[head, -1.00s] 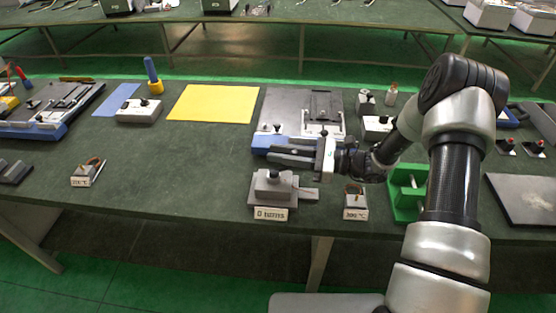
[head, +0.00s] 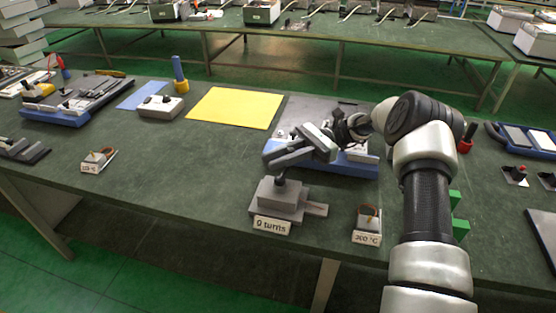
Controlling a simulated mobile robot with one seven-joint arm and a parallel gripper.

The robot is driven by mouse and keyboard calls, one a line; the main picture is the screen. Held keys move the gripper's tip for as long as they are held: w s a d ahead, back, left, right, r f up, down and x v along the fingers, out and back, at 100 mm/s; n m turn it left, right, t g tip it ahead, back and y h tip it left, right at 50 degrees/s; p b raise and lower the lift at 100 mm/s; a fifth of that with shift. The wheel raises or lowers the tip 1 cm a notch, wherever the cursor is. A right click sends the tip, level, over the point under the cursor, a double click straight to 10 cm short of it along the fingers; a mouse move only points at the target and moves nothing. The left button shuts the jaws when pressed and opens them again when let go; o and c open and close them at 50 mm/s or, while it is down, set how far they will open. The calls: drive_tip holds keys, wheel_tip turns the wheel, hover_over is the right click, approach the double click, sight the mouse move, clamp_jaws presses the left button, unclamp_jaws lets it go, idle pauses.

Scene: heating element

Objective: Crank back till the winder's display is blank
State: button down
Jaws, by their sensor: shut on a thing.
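The winder (head: 277,202) is a grey stepped block at the front edge of the green table, with a dark upright knob on top and a flat grey arm to its right. Its small white display (head: 272,226) on the front shows text that looks like "9 turns"; the digit is small and hard to read. My gripper (head: 270,158) is over the winder's top, its fingers pointing left and slightly down. It is shut on the winder's crank, whose grip is mostly hidden by the fingers.
A similar block (head: 97,160) sits far left. A blue-edged tray (head: 355,164) lies behind the gripper, and a yellow sheet (head: 234,107) behind left. The table left of the winder is clear.

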drive_tip(key=shift+a+n+g+h+b, duration=0.3)
drive_tip(key=shift+n+g+h+b, duration=0.25)
drive_tip(key=shift+n+g, duration=0.3)
drive_tip(key=shift+r, duration=0.1)
drive_tip(key=c, duration=1.6)
unclamp_jaws()
wheel_tip(320, 180, up, 10)
drive_tip(key=shift+f+p, duration=0.1)
drive_tip(key=shift+p, duration=0.8)
